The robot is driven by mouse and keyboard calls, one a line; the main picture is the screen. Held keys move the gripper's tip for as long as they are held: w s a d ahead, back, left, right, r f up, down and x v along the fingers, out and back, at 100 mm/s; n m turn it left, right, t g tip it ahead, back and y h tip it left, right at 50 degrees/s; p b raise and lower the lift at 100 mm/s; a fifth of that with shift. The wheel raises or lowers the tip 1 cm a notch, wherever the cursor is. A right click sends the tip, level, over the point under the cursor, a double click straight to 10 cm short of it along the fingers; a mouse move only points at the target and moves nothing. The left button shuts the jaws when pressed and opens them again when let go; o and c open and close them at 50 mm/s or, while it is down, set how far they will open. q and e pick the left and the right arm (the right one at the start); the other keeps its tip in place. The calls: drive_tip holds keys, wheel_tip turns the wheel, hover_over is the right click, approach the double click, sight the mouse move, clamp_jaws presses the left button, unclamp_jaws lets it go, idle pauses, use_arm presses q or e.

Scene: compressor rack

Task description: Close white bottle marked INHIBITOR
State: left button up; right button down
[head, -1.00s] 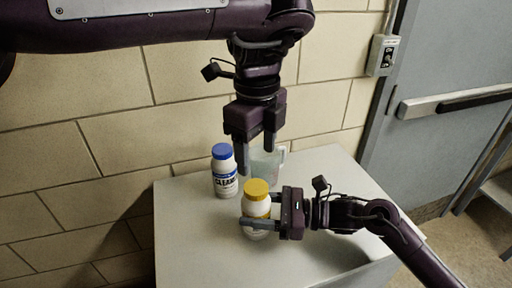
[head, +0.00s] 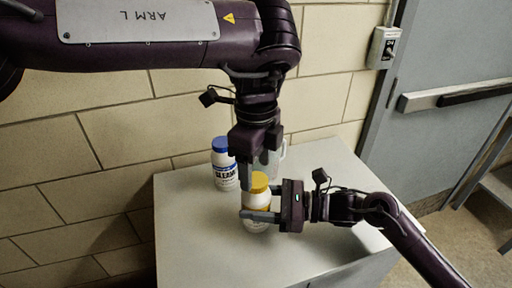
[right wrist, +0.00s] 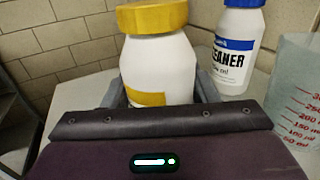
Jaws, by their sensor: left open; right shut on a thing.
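A white bottle (head: 257,198) with a yellow cap (head: 259,182) stands on the grey cabinet top. The INHIBITOR word cannot be read, but a yellow label band shows on the bottle in the right wrist view (right wrist: 158,65). The yellow cap (right wrist: 152,15) sits on the bottle's mouth; whether it is tight cannot be told. My right gripper (head: 258,216) is shut on the bottle's body from the right. My left gripper (head: 259,172) points down, open, with its fingers right at the yellow cap, partly in front of it. Contact cannot be told.
A blue-capped white bottle marked CLEANER (head: 224,172) stands behind and to the left. A clear graduated beaker (head: 274,160) stands behind, partly hidden by my left gripper; it also shows in the right wrist view (right wrist: 297,95). The cabinet top (head: 190,235) is free at front left.

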use_arm(q)
drive_tip(key=shift+f, duration=1.3)
drive_tip(key=shift+c, duration=0.3)
drive_tip(key=c, duration=0.9)
drive_tip(key=m, duration=0.6)
drive_tip(key=shift+c, duration=0.3)
drive_tip(key=m, duration=0.5)
drive_tip(key=shift+m, duration=0.3)
drive_tip(key=o, duration=1.2)
wheel_tip(320, 180, up, 12)
drive_tip(key=shift+r, duration=0.1)
